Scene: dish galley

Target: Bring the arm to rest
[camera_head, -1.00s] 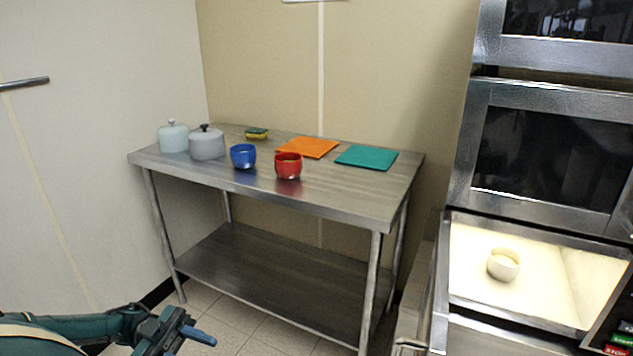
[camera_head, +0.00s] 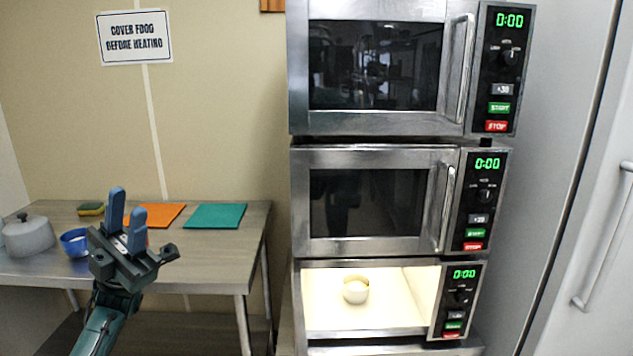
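My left gripper (camera_head: 127,214) is raised at the lower left of the head view, its blue fingers pointing up with a narrow gap between them. Nothing shows held in it. It is in front of the steel table (camera_head: 215,242) in the picture and hides part of the table top. My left arm comes up from the bottom edge. My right gripper is not in view.
A grey lidded pot (camera_head: 28,238), blue bowl (camera_head: 74,243), sponge (camera_head: 91,209), orange mat (camera_head: 164,215) and teal mat (camera_head: 216,216) are on the table. Three stacked microwaves stand right; the lowest (camera_head: 390,348) is open and lit, with a cream bowl (camera_head: 355,291) inside.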

